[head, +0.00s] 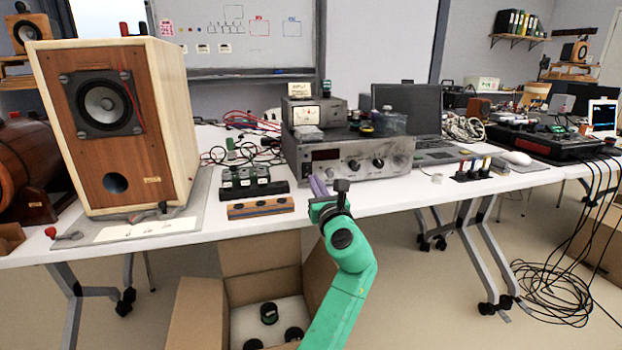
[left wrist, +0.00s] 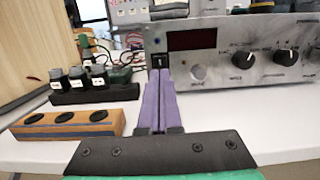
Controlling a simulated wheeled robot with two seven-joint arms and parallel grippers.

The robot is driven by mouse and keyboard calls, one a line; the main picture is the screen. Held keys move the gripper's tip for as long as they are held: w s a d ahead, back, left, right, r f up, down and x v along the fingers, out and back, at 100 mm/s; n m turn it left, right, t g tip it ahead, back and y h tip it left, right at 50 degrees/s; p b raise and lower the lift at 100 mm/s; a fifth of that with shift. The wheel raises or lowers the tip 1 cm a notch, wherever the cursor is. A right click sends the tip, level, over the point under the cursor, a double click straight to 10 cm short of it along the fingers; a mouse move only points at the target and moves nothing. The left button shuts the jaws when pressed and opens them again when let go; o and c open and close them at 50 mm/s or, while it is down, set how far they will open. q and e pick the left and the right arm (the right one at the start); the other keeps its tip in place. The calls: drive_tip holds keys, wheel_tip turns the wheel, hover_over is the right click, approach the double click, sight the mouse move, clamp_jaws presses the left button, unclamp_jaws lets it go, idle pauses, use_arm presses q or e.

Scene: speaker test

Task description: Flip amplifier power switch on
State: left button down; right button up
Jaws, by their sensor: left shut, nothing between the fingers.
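The grey amplifier (head: 350,155) stands on the white table, its front panel with a dark display and knobs facing me. In the left wrist view the amplifier (left wrist: 220,62) fills the upper right. A small black power switch (left wrist: 160,62) sits at the left end of its panel, and its on or off position is too small to tell. My left gripper (head: 316,184) has purple fingers, shut and empty, pointing at the panel's lower left. In the left wrist view its fingertips (left wrist: 160,76) appear just below the switch; contact cannot be told. My right gripper is not in view.
A wooden speaker (head: 120,125) stands at the left. A black block with several plugs (head: 246,180) and a wooden strip (head: 260,207) lie left of my gripper. A meter box (head: 307,113) sits on the amplifier. A laptop (head: 408,108) stands behind right. An open carton (head: 200,310) is below.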

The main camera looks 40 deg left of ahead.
sight(308, 167)
use_arm(q)
drive_tip(key=x, duration=0.3)
drive_tip(key=shift+a+b, duration=0.1)
drive_tip(key=shift+b, duration=0.25)
drive_tip(key=shift+w+a+r, duration=0.1)
drive_tip(key=shift+w+a, duration=0.25)
drive_tip(key=shift+a, duration=0.05)
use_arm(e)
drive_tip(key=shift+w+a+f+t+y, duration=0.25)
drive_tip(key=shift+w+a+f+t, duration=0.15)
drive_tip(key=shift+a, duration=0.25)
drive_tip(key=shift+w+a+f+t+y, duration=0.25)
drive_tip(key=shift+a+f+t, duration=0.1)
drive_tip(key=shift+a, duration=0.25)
use_arm(q)
drive_tip(key=shift+r, duration=0.1)
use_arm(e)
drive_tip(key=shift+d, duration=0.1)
